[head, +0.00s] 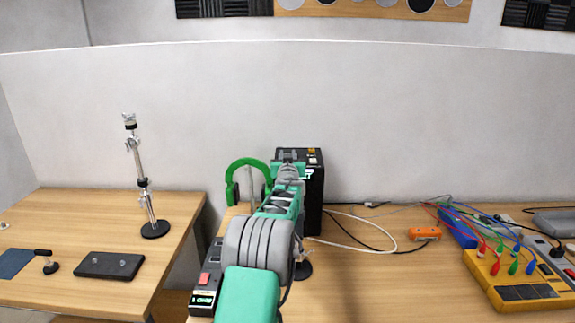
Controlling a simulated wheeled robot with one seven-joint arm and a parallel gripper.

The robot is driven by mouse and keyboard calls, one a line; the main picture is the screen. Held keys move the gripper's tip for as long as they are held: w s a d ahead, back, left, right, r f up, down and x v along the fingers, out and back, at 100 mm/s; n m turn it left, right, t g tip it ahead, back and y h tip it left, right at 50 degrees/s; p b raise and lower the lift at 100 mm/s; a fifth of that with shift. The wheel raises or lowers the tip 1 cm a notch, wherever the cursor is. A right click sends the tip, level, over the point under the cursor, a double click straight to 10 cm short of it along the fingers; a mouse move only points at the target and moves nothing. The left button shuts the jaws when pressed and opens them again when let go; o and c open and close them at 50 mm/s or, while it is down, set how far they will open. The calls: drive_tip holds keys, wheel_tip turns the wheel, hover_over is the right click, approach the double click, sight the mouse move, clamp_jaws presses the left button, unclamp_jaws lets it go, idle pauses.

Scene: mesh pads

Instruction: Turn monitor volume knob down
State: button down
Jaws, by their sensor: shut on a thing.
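The monitor is a black upright box (316,197) on the wooden desk, near the back wall, with small yellow and orange marks on its top. My green and grey arm reaches forward to it and covers most of its front. My gripper (289,169) is at the monitor's upper front, seen from behind. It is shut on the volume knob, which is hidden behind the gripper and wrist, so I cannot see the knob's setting.
Green headphones (244,164) hang on a stand just left of my arm. A device with a red switch (204,279) sits at the front left. A metal stand (143,181) is on the left table.

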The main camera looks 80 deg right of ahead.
drive_tip(key=shift+n+t+y+b, duration=0.5)
drive_tip(key=shift+n+t+b, duration=0.55)
drive_tip(key=shift+t, duration=0.55)
drive_tip(key=c, duration=1.1)
unclamp_jaws()
drive_tip(key=b+v, duration=0.2)
drive_tip(key=v, duration=0.5)
drive_tip(key=shift+s+a, duration=0.25)
drive_tip(key=shift+a, duration=0.05)
